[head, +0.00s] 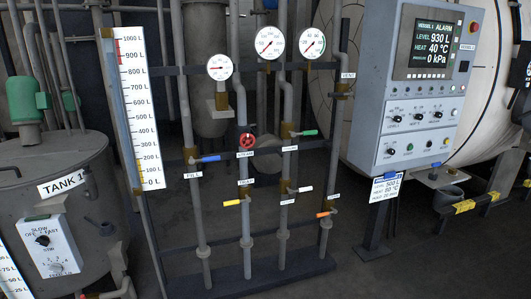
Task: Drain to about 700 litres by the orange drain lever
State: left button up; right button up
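The orange drain lever (325,214) sits low on the rightmost pipe of the valve rack and lies roughly level, across its upright pipe. The control panel screen (433,47) reads VESSEL 1, ALARM, level 930 L, heat 40 °C and 0 kPa. A tall level scale (138,110) marked 0 to 1000 L stands at the left of the rack; its exact liquid line is hard to tell. Neither of my grippers shows in the head view.
The rack also has a blue lever (209,159), a red handwheel (247,141), and green, yellow and white levers. Three round gauges (270,43) top it. A sign (385,188) stands right of the rack. The TANK 1 vessel (45,165) is at left. Dark floor is clear in front.

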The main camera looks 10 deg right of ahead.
aim_at(325, 214)
jog(key=i+l+z, duration=0.1)
jog(key=i+l, duration=0.2)
jog(key=i, duration=0.15)
jog(key=i+l+z, duration=0.15)
jog(key=i, duration=0.3)
jog(key=i+l+z, duration=0.1)
jog(key=i+l, duration=0.15)
jog(key=i, duration=0.2)
jog(key=i+l, duration=0.15)
jog(key=l, duration=0.15)
jog(key=i+l+u, duration=0.1)
jog(key=l, duration=0.2)
jog(key=i+l+u, duration=0.1)
jog(key=l, duration=0.25)
jog(key=i+l, duration=0.25)
jog(key=u, duration=1.9)
jog(key=z, duration=1.85)
jog(key=u, duration=1.4)
